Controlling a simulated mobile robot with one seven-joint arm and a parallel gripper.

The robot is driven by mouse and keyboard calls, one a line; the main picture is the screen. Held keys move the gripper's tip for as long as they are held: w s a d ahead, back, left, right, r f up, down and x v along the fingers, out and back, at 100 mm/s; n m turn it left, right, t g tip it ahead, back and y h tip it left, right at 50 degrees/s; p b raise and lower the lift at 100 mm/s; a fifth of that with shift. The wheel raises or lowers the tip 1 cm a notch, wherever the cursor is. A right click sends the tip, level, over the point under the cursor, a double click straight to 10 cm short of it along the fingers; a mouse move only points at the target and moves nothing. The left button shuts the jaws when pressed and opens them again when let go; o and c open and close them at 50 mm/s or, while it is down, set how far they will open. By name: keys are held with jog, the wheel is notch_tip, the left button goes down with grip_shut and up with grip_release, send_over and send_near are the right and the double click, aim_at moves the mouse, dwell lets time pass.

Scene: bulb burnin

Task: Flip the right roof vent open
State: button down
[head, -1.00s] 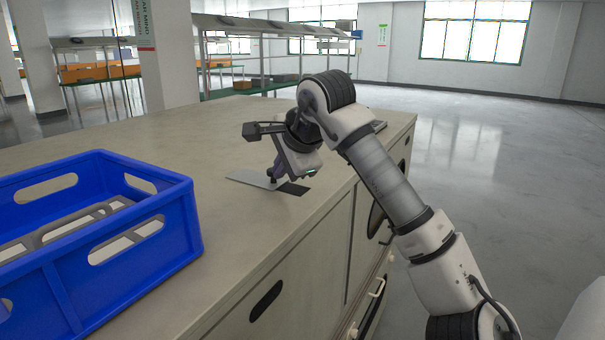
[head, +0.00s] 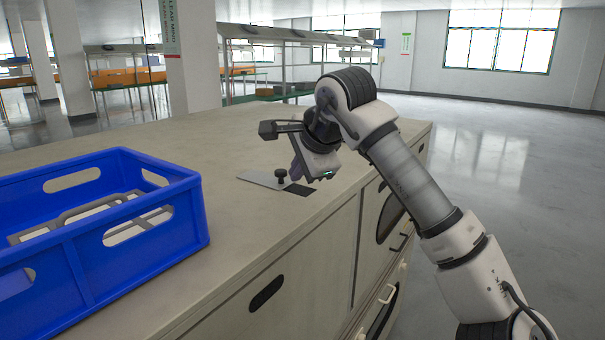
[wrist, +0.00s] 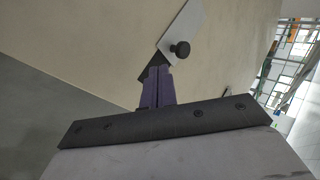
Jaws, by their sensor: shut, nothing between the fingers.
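A thin grey metal plate with a short black knob (head: 281,175) lies on the beige top of the cabinet; it looks like the vent flap (head: 256,178). A dark patch (head: 301,189), maybe the opening, shows beside its right end. In the wrist view the plate (wrist: 184,22), its knob (wrist: 180,49) and part of the dark patch are beyond my fingers. My gripper (head: 297,177) is shut and empty, pointing down just right of the knob. The purple fingers also show in the wrist view (wrist: 156,85), apart from the knob. A second vent is not visible.
A blue crate (head: 140,240) with grey-handled contents stands on the cabinet top (head: 235,215) at the left. The cabinet front has dark handle slots and drawers. Open floor (head: 490,150) lies to the right. Shelving stands at the back.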

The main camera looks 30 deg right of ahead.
jog(key=b+v, duration=0.1)
jog(key=v, duration=0.8)
jog(key=shift+w, duration=0.15)
